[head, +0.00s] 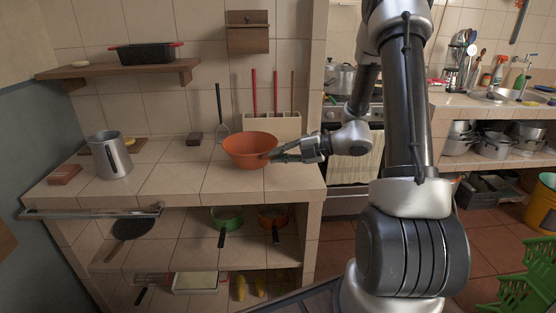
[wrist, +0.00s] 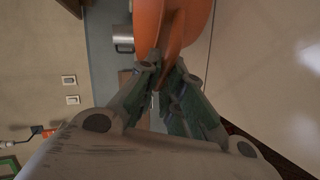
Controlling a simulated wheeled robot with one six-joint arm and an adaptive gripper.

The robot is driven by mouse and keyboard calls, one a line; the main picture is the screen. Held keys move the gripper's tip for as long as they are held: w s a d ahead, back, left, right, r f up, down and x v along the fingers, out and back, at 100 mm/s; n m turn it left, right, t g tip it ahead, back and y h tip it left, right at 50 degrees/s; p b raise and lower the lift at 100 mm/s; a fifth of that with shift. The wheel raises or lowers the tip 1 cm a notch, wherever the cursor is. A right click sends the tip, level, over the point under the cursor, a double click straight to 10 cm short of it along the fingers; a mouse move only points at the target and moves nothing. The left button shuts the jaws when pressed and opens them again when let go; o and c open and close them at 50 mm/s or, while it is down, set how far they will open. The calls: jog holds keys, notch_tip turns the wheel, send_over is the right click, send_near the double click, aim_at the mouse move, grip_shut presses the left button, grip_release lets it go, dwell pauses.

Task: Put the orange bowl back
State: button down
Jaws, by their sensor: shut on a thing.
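The orange bowl (head: 246,150) is upright at the right part of the tiled counter (head: 193,181) in the head view. My gripper (head: 272,155) reaches it from the right and is shut on the right side of its wall. In the wrist view the orange bowl (wrist: 176,28) fills the top middle, and the fingers of my gripper (wrist: 166,72) pinch its edge. I cannot tell whether the bowl's base touches the counter.
A metal jug (head: 111,156) stands on the left of the counter. A utensil holder (head: 270,128) is close behind the bowl. A wooden shelf (head: 120,72) with a dark pan (head: 147,53) hangs above. Pans lie on the lower shelf. The counter's middle is clear.

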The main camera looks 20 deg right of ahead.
jog(key=shift+f, duration=0.75)
jog(key=c, duration=1.6)
grip_release()
jog(key=shift+o, duration=0.2)
